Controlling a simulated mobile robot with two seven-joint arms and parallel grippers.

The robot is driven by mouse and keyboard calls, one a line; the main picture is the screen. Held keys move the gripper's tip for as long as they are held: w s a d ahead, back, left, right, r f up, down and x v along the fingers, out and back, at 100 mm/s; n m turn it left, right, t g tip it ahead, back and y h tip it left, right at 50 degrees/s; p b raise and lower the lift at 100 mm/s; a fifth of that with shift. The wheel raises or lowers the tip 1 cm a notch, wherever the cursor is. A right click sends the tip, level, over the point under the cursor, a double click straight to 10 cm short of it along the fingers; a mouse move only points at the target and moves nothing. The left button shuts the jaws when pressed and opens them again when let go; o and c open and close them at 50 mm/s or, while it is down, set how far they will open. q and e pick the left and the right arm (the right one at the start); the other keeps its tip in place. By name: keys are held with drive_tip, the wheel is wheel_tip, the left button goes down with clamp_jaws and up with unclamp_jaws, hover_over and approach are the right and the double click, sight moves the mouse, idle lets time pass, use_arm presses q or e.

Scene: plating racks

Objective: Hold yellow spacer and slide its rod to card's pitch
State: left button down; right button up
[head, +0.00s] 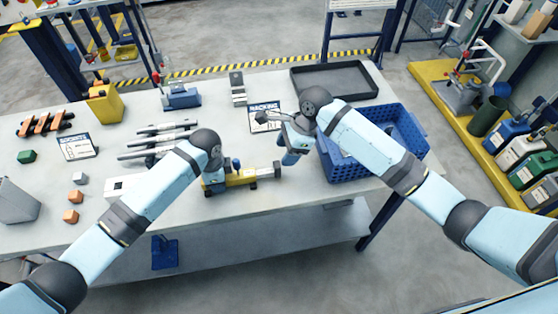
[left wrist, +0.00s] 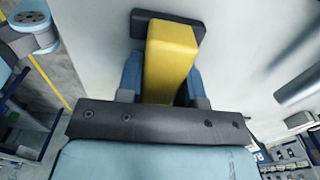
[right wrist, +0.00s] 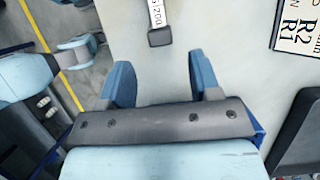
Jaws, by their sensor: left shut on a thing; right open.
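The yellow spacer (head: 242,178) lies near the front edge of the white table. My left gripper (head: 213,180) is shut on it; in the left wrist view the yellow body (left wrist: 170,60) sits between the blue fingers, with a dark plate beyond. The spacer's rod (right wrist: 157,14) shows in the right wrist view as a pale strip with printed marks and a dark end (right wrist: 160,37). My right gripper (right wrist: 160,78) is open and empty, the rod's end just ahead of the gap between its fingers, not touching. The racking card (head: 265,118) lies behind, its print partly cut off in the right wrist view (right wrist: 298,28).
A blue crate (head: 352,172) stands right of my right gripper, close to its arm. A black tray (head: 335,80) is at the back right. Several grey rods (head: 150,142) lie left of the spacer. Another card (head: 77,147) and small blocks lie further left.

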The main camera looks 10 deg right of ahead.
drive_tip(key=shift+v, duration=1.65)
use_arm(q)
drive_tip(key=c, duration=0.7)
unclamp_jaws()
drive_tip(key=shift+r, duration=0.1)
